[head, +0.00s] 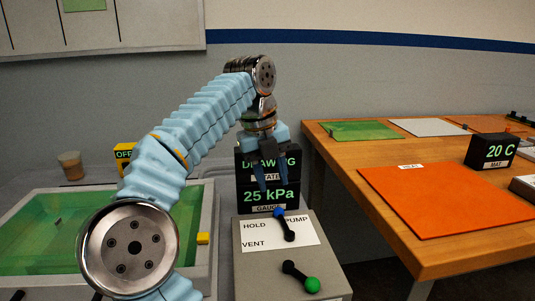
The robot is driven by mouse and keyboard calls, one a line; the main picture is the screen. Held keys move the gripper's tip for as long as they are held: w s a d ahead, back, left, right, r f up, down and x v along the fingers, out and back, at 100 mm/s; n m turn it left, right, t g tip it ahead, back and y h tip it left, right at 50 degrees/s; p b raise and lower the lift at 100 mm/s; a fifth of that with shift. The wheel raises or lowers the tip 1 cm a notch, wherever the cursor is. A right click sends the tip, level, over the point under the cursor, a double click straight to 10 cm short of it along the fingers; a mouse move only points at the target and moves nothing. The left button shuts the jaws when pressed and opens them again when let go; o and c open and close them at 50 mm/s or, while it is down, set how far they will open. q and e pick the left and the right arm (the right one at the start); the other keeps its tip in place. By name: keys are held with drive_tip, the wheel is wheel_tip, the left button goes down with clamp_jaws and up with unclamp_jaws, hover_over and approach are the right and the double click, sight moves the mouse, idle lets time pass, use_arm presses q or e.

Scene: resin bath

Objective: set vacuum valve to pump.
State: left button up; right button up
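The vacuum valve is a black lever with a blue knob (279,212) on a grey box (250,275). Its white plate is marked HOLD, PUMP and VENT. The lever points up and slightly left, its knob between the words HOLD and PUMP, close beside PUMP. My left gripper (273,187) points down just above and behind the knob in the picture, its two fingers apart with nothing between them. I cannot tell whether it touches the knob. Behind it, a black display (268,195) reads DRAWING and 25 kPa, partly hidden by the fingers. My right gripper is out of view.
A second black lever with a green knob (312,285) is at the box's front. A green bath (40,235) with a grey rim lies left, partly behind my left arm. A wooden table (340,150) at right carries an orange mat (440,198) and a 20 C display (493,151).

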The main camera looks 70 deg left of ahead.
use_arm(q)
wheel_tip(320, 180, up, 5)
hover_over(276, 224)
drive_tip(key=s+a, duration=0.1)
drive_tip(key=s, duration=0.1)
drive_tip(key=shift+w+a, duration=0.1)
drive_tip(key=shift+c, duration=0.5)
drive_tip(key=shift+c, duration=1.2)
drive_tip(key=shift+s+f+n+b, duration=0.3)
drive_tip(key=shift+s+n, duration=0.05)
drive_tip(key=shift+n, duration=0.35)
drive_tip(key=shift+c, duration=1.2)
drive_tip(key=n, duration=0.2)
drive_tip(key=s+f+n+b, duration=0.1)
drive_tip(key=n, duration=0.2)
drive_tip(key=s+f+n+t+h+b, duration=0.1)
drive_tip(key=n, duration=0.1)
drive_tip(key=shift+s+d+f, duration=0.25)
drive_tip(key=shift+d, duration=0.15)
clamp_jaws()
drive_tip(key=w+f+n+b, duration=0.1)
drive_tip(key=f+n, duration=0.2)
drive_tip(key=w+f+n+t+b, duration=0.1)
drive_tip(key=f+n, duration=0.2)
drive_tip(key=f, duration=0.1)
drive_tip(key=w+f+n+t+b, duration=0.1)
drive_tip(key=f+n, duration=0.2)
drive_tip(key=shift+w+f, duration=0.15)
drive_tip(key=shift+f, duration=0.1)
